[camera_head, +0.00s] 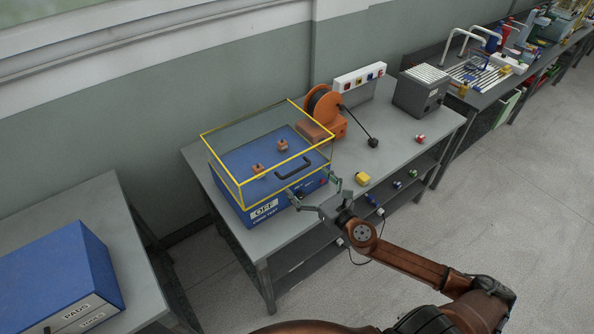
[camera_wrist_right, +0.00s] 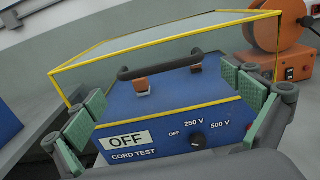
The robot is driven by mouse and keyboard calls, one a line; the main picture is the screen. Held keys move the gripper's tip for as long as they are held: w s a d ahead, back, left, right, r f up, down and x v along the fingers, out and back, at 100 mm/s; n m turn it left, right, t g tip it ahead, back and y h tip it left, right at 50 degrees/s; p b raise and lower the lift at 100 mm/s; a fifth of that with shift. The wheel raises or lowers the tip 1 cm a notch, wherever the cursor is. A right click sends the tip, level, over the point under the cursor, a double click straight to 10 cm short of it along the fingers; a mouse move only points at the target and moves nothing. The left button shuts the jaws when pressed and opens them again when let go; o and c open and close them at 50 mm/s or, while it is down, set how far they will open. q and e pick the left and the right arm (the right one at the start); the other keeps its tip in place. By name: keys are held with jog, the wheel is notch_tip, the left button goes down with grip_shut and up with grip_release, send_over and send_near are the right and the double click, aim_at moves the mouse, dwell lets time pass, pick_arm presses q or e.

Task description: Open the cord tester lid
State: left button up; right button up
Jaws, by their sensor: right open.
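The cord tester (camera_head: 235,193) is a blue box on the grey bench, with an OFF sign and a dial on its front. Its clear lid (camera_head: 237,132) with yellow edges is down over the top, and a black handle (camera_head: 293,167) sits at its front. In the right wrist view the tester (camera_wrist_right: 165,117), the lid's yellow edge (camera_wrist_right: 165,37) and the handle (camera_wrist_right: 160,67) lie ahead. My right gripper (camera_head: 313,190) is open at the tester's front, its green-padded fingers (camera_wrist_right: 165,105) spread on both sides of the picture. No contact with the handle shows. My left gripper is not in view.
An orange cord reel (camera_head: 322,108) stands behind the tester on the right. A grey box (camera_head: 420,92) and a switch strip (camera_head: 360,76) are farther along the bench. A yellow block (camera_head: 363,178) lies near the front edge. A blue PADS cabinet (camera_head: 60,280) is at left.

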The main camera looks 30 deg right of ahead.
aim_at(297, 171)
jog(key=shift+w+a, duration=0.15)
jog(key=shift+w, duration=2.55)
